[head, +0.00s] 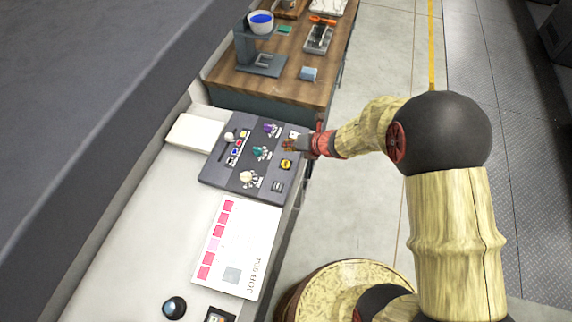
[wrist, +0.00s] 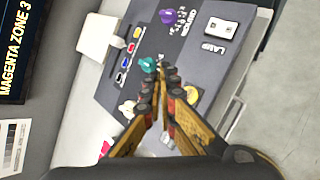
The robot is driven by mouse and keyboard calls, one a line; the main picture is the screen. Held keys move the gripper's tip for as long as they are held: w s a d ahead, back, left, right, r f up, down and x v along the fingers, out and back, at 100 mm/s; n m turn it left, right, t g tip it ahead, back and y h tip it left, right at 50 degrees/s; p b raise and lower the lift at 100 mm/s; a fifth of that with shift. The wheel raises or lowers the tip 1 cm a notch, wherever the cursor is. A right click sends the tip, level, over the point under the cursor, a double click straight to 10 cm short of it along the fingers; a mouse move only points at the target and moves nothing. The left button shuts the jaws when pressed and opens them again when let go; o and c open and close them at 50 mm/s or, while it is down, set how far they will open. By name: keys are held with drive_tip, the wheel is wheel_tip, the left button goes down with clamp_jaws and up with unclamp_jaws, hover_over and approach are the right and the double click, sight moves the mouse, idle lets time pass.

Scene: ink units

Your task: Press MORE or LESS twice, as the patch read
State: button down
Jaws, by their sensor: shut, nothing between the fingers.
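A dark control panel (head: 225,178) lies on the pale bench, with purple (head: 271,130), teal (head: 261,153) and cream (head: 249,178) knobs. A yellow round button (head: 286,163) and a dark square key (head: 277,186) sit along its right side; I cannot read MORE or LESS on them. A printed sheet (head: 253,230) carries a column of magenta patches, one paler. My gripper (head: 290,146) is shut and empty above the panel's right side. In the wrist view its closed fingertips (wrist: 165,75) appear beside the teal knob (wrist: 148,64), and a finger partly covers the yellow button (wrist: 192,95).
A screen (wrist: 15,45) reads "MAGENTA ZONE 3". A white switch (wrist: 222,28) sits on the panel near the label "LAMP". A white block (head: 195,131) lies behind the panel. A dark round object (head: 174,307) stands at the near end. A wooden bench (head: 290,70) adjoins beyond.

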sight(288, 163)
wheel_tip(288, 163, down, 7)
drive_tip(key=b, duration=0.5)
drive_tip(key=shift+f+b, duration=0.2)
drive_tip(key=shift+b, duration=0.15)
idle(0.9)
drive_tip(key=shift+f+b, duration=0.4)
drive_tip(key=shift+b, duration=0.05)
drive_tip(key=shift+f+b, duration=0.5)
drive_tip(key=shift+f, duration=0.05)
idle(0.6)
drive_tip(key=shift+r, duration=0.1)
drive_tip(key=shift+r+p, duration=0.75)
drive_tip(key=shift+r, duration=0.15)
wheel_tip(288, 163, up, 5)
drive_tip(key=p, duration=0.4)
